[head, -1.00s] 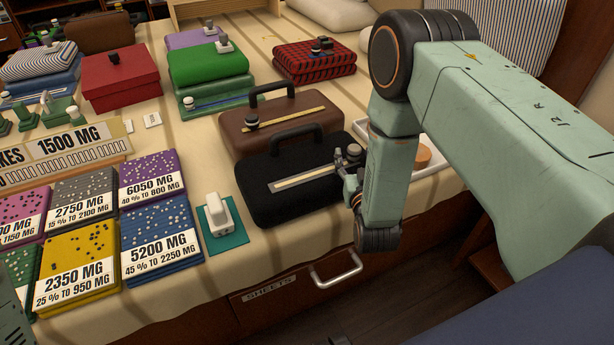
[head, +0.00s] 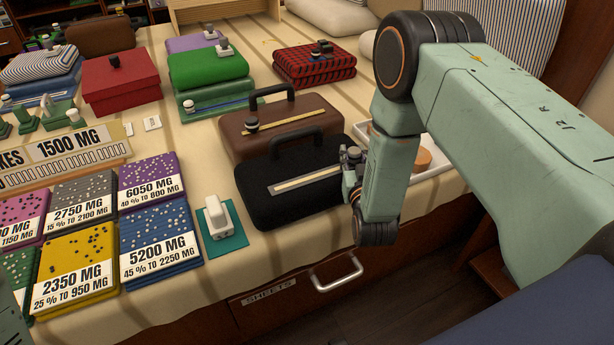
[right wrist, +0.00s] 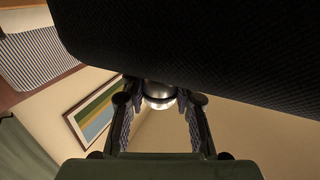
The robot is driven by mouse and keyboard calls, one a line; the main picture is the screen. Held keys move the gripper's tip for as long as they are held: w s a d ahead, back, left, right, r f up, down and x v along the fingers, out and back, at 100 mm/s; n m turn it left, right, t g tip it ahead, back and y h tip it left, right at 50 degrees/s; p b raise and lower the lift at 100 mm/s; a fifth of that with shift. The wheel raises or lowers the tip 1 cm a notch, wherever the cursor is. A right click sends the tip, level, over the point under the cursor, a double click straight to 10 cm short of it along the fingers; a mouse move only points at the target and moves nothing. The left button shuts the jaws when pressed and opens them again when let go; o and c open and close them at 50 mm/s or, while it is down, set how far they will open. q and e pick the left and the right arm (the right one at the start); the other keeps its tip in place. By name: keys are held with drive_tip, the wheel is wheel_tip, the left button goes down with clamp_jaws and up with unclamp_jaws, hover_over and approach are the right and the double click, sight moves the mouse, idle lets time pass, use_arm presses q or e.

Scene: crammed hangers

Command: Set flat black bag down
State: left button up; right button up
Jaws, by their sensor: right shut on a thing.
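The black bag (head: 262,207), with a dark carry handle and a pale strip on its upper face, is at the front edge of the bed in the head view. It looks nearly level; whether its underside touches the bed is hidden. My right gripper (head: 350,172) is at its right end. In the right wrist view, the bag (right wrist: 220,45) fills the top, and my right gripper's fingers (right wrist: 160,108) are on either side of a shiny round knob (right wrist: 159,90) beside the bag. My left gripper is not in view.
A brown bag (head: 236,140) lies just behind the black one. A white tray (head: 437,166) is to the right, behind my right arm. A white block on a teal mat (head: 228,242) is close on the left. A drawer handle (head: 336,274) juts out below the bed edge.

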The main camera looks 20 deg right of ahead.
clamp_jaws()
drive_tip(key=shift+r, duration=0.1)
use_arm(q)
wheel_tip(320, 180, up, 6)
drive_tip(key=p, duration=0.6)
use_arm(e)
wheel_tip(320, 180, up, 18)
drive_tip(key=s+a+n+g+y, duration=0.1)
drive_tip(key=s+a+n+y, duration=0.8)
drive_tip(key=s+a+y, duration=0.4)
drive_tip(key=shift+s+a+y, duration=0.4)
drive_tip(key=shift+s+a, duration=0.55)
drive_tip(key=shift+s, duration=0.05)
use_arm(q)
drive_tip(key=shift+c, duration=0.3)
